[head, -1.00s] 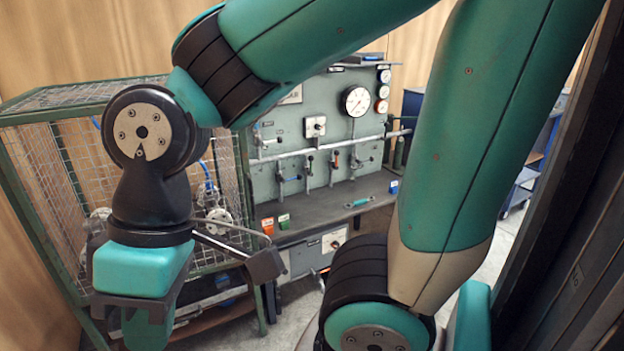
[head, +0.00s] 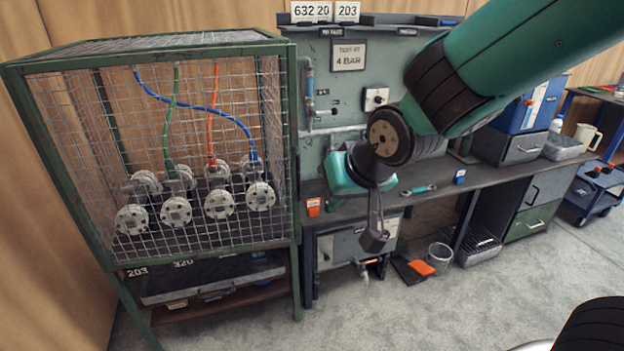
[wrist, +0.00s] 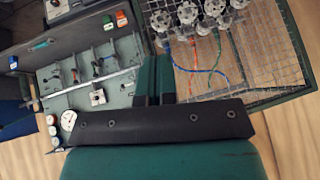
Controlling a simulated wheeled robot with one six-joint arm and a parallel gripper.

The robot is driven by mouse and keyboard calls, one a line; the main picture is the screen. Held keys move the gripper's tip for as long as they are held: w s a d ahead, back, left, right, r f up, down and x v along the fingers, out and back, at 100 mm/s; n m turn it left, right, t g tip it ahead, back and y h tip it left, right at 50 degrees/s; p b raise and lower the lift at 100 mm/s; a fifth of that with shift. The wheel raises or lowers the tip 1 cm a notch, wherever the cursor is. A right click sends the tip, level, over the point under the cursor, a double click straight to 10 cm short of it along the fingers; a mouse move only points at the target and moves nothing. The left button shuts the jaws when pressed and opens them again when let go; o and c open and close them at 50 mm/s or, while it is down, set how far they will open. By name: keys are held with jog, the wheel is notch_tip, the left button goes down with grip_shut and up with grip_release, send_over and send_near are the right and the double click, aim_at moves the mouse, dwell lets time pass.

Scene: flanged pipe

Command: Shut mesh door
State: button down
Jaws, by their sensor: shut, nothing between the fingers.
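The mesh door (head: 85,165) is wire mesh in a green frame on the front of the cage. It looks flush with the cage front in the head view, but I cannot make out a gap or latch. Behind the mesh stand several flanged pipe ends (head: 217,204) with blue, green and red hoses. My gripper (wrist: 154,78) is shut and empty in the wrist view, its fingertips overlapping the cage's near edge there. In the head view its teal body is right of the cage, in front of the panel, apart from the door; its fingertips are hidden there.
A bench (head: 455,183) with a test panel (head: 345,85) stands right of the cage, carrying an orange block (head: 313,207) and a teal-handled tool (head: 418,190). A bucket (head: 439,257) stands on the floor. Grey floor in front is clear.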

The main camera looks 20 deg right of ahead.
jog(key=w+d+f+m+t+h+b, duration=0.1)
jog(key=w+d+f+t+h+b, duration=0.1)
jog(key=w+d+f+t+b, duration=0.3)
jog(key=w+d+f+m+t+h+b, duration=0.15)
jog(key=w+f, duration=0.25)
jog(key=w, duration=0.4)
jog(key=n+t+y+p, duration=0.3)
jog(key=n+t+p, duration=0.15)
jog(key=p, duration=0.85)
send_near(299, 160)
jog(key=shift+m, duration=0.5)
jog(key=w, duration=0.6)
jog(key=shift+w+a+r, duration=0.1)
jog(key=shift+w+a, duration=0.2)
jog(key=shift+w, duration=0.5)
